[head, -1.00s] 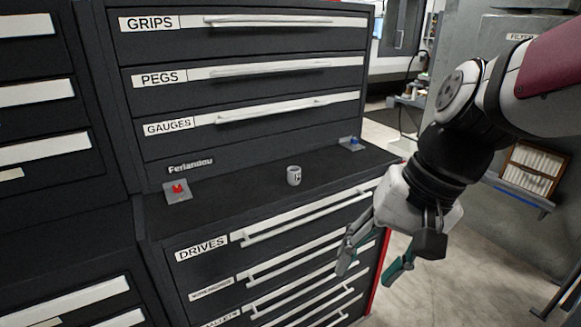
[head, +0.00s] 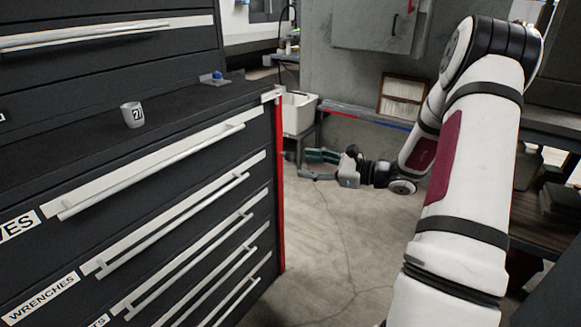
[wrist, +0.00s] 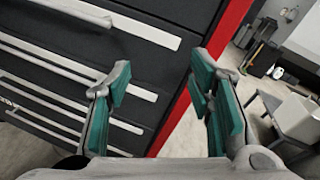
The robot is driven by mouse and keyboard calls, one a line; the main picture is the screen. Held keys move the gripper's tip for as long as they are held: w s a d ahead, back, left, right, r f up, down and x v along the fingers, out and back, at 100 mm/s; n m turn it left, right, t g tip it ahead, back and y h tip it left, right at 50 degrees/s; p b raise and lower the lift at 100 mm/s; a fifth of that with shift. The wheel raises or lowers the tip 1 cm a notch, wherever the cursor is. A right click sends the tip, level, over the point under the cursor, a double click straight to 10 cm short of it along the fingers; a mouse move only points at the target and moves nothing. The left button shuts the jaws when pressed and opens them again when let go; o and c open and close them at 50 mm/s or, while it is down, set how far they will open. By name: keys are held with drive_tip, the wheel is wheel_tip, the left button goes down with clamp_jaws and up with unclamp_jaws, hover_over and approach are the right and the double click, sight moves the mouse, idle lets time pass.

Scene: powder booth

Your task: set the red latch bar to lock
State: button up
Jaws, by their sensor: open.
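No red latch bar shows in the current views; the grey plate with a small red piece, seen on the cabinet top earlier, is out of frame. A small blue piece on a grey plate (head: 213,78) sits at the far right end of the cabinet top. My gripper (head: 318,166) is open and empty, off the right side of the dark drawer cabinet (head: 262,150), over the floor. In the wrist view its teal-padded fingers (wrist: 160,85) are spread apart, with the cabinet's drawer fronts and red edge beyond them.
A white mug with a dark number (head: 132,114) stands on the cabinet top. Long drawer handles (head: 160,170) stick out from the front. A white bin (head: 298,112) stands on a low stand behind my gripper. Concrete floor (head: 330,240) is open right of the cabinet.

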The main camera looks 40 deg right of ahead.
sight(293, 158)
drive_tip(key=d+f+m+t+h+b, duration=0.1)
drive_tip(key=d+f+m+t+h, duration=0.15)
drive_tip(key=d+f+m, duration=0.35)
drive_tip(key=w+a+b, duration=0.1)
drive_tip(key=w, duration=0.3)
drive_tip(key=w+a+r+n+b, duration=0.1)
drive_tip(key=w, duration=0.3)
drive_tip(key=w+a+n+b, duration=0.1)
drive_tip(key=w, duration=0.3)
drive_tip(key=shift+w+a+r, duration=0.2)
drive_tip(key=shift+w+a, duration=0.05)
drive_tip(key=shift+a, duration=0.05)
clamp_jaws()
